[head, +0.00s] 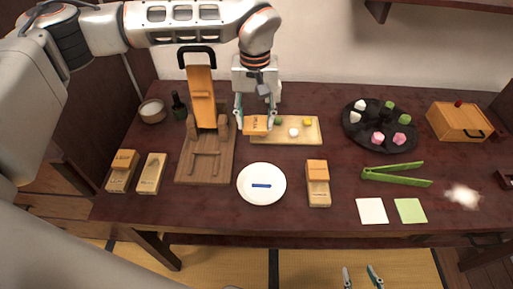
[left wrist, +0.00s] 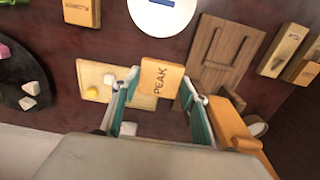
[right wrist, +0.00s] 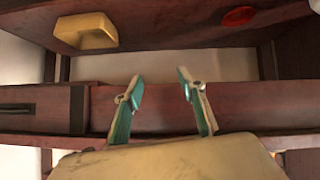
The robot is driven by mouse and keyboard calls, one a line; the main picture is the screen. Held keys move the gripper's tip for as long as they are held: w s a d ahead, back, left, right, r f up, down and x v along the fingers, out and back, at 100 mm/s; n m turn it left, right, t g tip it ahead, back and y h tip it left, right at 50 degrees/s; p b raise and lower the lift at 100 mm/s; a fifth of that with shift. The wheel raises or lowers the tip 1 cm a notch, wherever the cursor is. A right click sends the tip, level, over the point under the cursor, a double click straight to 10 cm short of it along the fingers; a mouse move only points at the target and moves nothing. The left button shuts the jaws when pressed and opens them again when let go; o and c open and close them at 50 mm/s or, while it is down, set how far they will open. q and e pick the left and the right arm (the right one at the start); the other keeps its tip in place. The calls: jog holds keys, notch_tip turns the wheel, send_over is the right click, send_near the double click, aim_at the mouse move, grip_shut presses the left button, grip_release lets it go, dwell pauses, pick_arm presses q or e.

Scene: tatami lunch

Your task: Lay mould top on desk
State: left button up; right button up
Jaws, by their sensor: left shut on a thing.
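The mould top, a light wooden block marked PEAK (left wrist: 161,78), is held between the fingers of my left gripper (head: 256,116). In the head view the block (head: 257,125) is above the desk (head: 215,222), in front of the left end of the pale tray. A gap between block and desk cannot be judged. An open mould base (head: 151,174) lies at the left of the desk, beside a mould with its block on top (head: 122,170). Another mould (head: 318,184) is right of the white plate. My right gripper (head: 362,277) is open and empty at the desk's front side.
A wooden press (head: 193,172) stands left of my left gripper. The pale tray (head: 312,138) holds small sweets. A white plate (head: 262,197), black platter (head: 359,140), green tongs (head: 394,176), two paper squares (head: 371,211) and wooden box (head: 456,122) occupy the rest. Bare desk shows between them.

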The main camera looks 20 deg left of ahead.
pick_arm(q)
send_over(256, 155)
notch_tip(256, 155, down, 7)
jog(key=shift+r+b, duration=0.1)
jog(key=shift+b, duration=0.25)
jog(key=shift+f, duration=0.85)
notch_tip(256, 155, down, 3)
jog(key=shift+r+b, duration=0.2)
jog(key=shift+b, duration=0.15)
jog(key=shift+f, duration=0.35)
jog(key=shift+w+r, duration=0.1)
jog(key=o, duration=1)
